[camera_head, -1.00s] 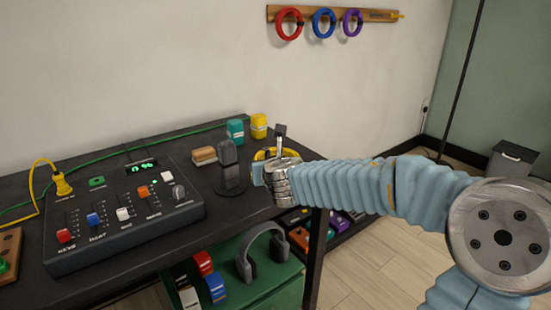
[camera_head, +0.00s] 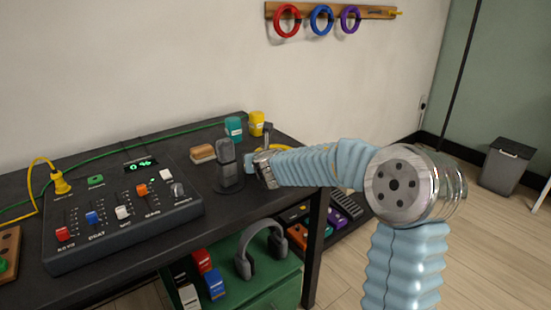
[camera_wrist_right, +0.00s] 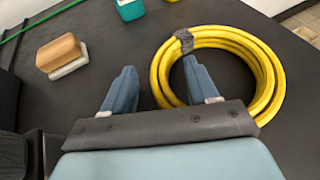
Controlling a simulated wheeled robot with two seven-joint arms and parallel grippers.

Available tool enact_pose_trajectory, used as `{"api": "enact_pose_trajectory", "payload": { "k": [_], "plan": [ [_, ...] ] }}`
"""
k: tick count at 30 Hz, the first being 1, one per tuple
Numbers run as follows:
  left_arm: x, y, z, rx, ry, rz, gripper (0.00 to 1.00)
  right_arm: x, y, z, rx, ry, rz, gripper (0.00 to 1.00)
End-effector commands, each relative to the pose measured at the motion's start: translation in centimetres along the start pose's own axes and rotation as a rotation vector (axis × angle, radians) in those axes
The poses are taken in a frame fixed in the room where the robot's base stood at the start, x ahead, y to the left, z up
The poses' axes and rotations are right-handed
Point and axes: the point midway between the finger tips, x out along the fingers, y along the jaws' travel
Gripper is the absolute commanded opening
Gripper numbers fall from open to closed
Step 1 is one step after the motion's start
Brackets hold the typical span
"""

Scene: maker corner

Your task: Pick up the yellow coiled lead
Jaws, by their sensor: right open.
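The yellow coiled lead (camera_wrist_right: 272,85) lies flat on the dark table in the right wrist view, bound by a dark wrap at its upper left. In the head view only a sliver of it (camera_head: 283,147) shows behind my right arm. My right gripper (camera_wrist_right: 159,68) is open and empty. Its right finger overlaps the coil's left side, with the tip just below the wrap. Its left finger is outside the ring, to the left. I cannot tell whether either finger touches the lead. In the head view the right gripper (camera_head: 254,163) is beside the microphone. My left gripper is not in view.
The microphone (camera_head: 226,160) stands close left of my right gripper. A mixer (camera_head: 125,212) fills the table's left part. A tan-and-white block (camera_wrist_right: 62,53), a teal pot (camera_head: 233,128) and a yellow pot (camera_head: 256,122) stand behind. The table's right edge is near.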

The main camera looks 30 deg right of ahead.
Motion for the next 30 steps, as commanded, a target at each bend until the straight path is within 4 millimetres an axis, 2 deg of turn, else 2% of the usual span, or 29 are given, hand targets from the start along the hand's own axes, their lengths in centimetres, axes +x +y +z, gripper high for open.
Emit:
{"api": "enact_pose_trajectory", "payload": {
  "k": [1,2,12,23,26,30],
  "plan": [
    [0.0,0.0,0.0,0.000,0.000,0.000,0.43,0.0,0.0,0.0,0.000,0.000,0.000,0.56],
    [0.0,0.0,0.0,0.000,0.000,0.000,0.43,0.0,0.0,0.0,0.000,0.000,0.000,0.51],
    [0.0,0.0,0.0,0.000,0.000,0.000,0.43,0.0,0.0,0.0,0.000,0.001,0.001,0.00],
    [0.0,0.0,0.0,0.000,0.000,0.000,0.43,-0.1,0.0,0.0,0.000,0.001,0.001,0.00],
    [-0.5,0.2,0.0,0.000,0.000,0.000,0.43,-0.4,0.1,0.8,0.001,-0.001,0.001,0.00],
    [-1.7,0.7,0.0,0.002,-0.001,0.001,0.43,-1.5,0.1,3.5,0.002,-0.003,0.002,0.00]
  ]
}}
